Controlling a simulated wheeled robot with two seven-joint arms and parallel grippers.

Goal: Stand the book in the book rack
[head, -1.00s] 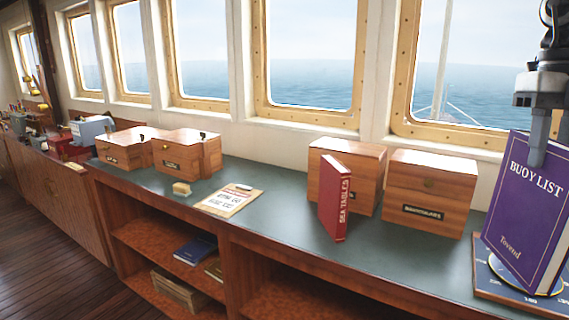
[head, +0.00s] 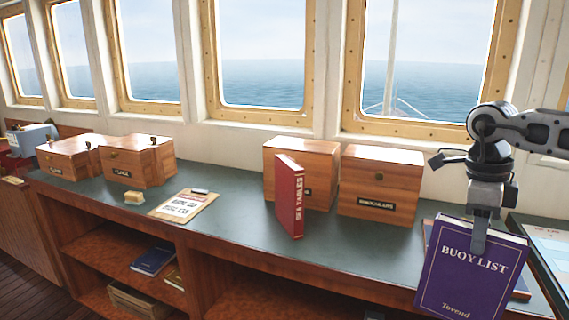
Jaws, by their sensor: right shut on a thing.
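The purple book (head: 462,280), titled "BUOY LIST", hangs roughly upright and slightly tilted at the lower right of the head view. My right gripper (head: 480,235) is shut on its top edge, with one finger over the front cover. The book is over or in front of the counter's right part; the exact gap cannot be told. A red book (head: 289,196), "SEA TABLES", stands upright on the counter in front of the wooden boxes. No book rack can be made out for certain. My left gripper is not in view.
Two wooden boxes (head: 380,186) stand behind the red book, and more boxes (head: 137,160) stand at the left. A chart panel (head: 545,250) is at the right edge. Shelves below hold books (head: 153,259).

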